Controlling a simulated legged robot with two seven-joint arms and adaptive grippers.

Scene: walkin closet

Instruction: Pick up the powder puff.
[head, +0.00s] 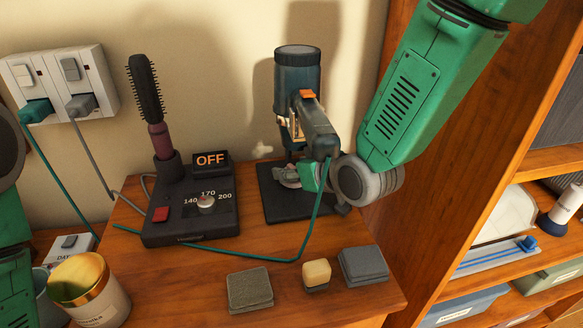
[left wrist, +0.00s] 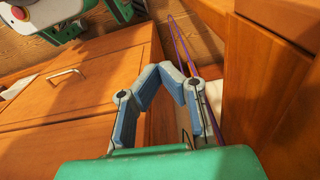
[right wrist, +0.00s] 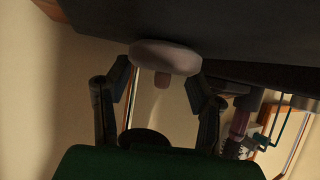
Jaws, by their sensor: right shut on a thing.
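The powder puff (right wrist: 165,57) is a pinkish-grey disc with a short knob, seen best in the right wrist view. In the head view it is a small pale patch (head: 287,170) on the black mat (head: 297,214), partly hidden by my gripper. My right gripper (right wrist: 160,82) is shut on it, one finger on each side. The gripper also shows in the head view (head: 300,178), low over the mat beside the blue-grey appliance. I cannot tell whether the puff touches the mat. My left gripper (left wrist: 159,68) is shut and empty, in front of wooden drawers in the left wrist view.
A blue-grey appliance (head: 297,72) stands just behind my right gripper, its green cord crossing the counter. A black heater stand (head: 190,225) with a brush is to the left. Small blocks (head: 249,288) sit at the front. A wooden shelf unit (head: 440,200) borders the right.

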